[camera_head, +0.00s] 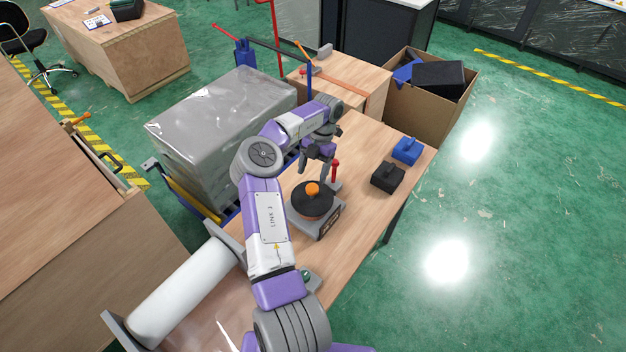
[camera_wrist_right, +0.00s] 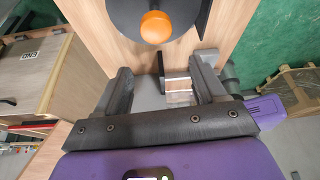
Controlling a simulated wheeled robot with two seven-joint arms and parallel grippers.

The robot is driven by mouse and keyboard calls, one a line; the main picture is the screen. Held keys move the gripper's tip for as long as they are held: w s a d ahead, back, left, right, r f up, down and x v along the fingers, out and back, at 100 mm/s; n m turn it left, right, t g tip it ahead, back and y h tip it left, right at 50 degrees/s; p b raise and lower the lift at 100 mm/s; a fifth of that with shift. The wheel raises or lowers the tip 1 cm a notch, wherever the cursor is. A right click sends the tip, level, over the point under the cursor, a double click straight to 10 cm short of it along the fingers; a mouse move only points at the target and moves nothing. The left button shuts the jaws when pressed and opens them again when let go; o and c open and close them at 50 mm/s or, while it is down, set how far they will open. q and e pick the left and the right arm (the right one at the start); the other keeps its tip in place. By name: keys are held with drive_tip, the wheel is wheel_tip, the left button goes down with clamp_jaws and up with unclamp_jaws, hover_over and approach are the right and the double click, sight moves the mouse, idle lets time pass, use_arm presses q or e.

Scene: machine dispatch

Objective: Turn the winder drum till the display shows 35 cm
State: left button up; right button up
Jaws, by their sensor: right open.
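The winder drum (camera_head: 313,201) is a black disc with an orange knob (camera_head: 313,188) on top, set on a grey base (camera_head: 328,226) on the wooden table. A small panel shows on the base's front side, but its reading is too small to tell. In the right wrist view, the drum (camera_wrist_right: 118,14) and its orange knob (camera_wrist_right: 156,27) lie beyond the fingertips. My right gripper (camera_head: 322,170) points down just behind the drum in the head view. In the wrist view the right gripper (camera_wrist_right: 163,85) has its fingers apart with nothing held. My left gripper is out of view.
A red-handled post (camera_head: 335,170) stands close beside my right gripper. A black block (camera_head: 387,177) and a blue block (camera_head: 406,150) lie at the table's right. A white roll (camera_head: 185,290) sits at the near left. A wrapped grey stack (camera_head: 220,125) stands beyond the table's left edge.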

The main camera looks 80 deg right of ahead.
sight(312, 187)
drive_tip(key=shift+r, duration=1.55)
drive_tip(key=f+n+h+p, duration=0.1)
drive_tip(key=n, duration=0.9)
drive_tip(key=s+f+n+g+h+p, duration=0.1)
drive_tip(key=n, duration=1)
drive_tip(key=f+n+h+p, duration=0.1)
drive_tip(key=n, duration=0.9)
drive_tip(key=shift+s+a+n+g+p, duration=0.15)
drive_tip(key=shift+a+n+g+p, duration=0.15)
drive_tip(key=shift+a+g+p, duration=0.1)
drive_tip(key=n, duration=0.1)
drive_tip(key=w+n, duration=0.1)
drive_tip(key=n+h, duration=0.1)
drive_tip(key=n, duration=0.1)
drive_tip(key=shift+w+d+r, duration=0.15)
drive_tip(key=shift+w, duration=0.1)
wheel_tip(312, 187, down, 8)
drive_tip(key=shift+r+p, duration=0.2)
drive_tip(key=shift+p, duration=0.45)
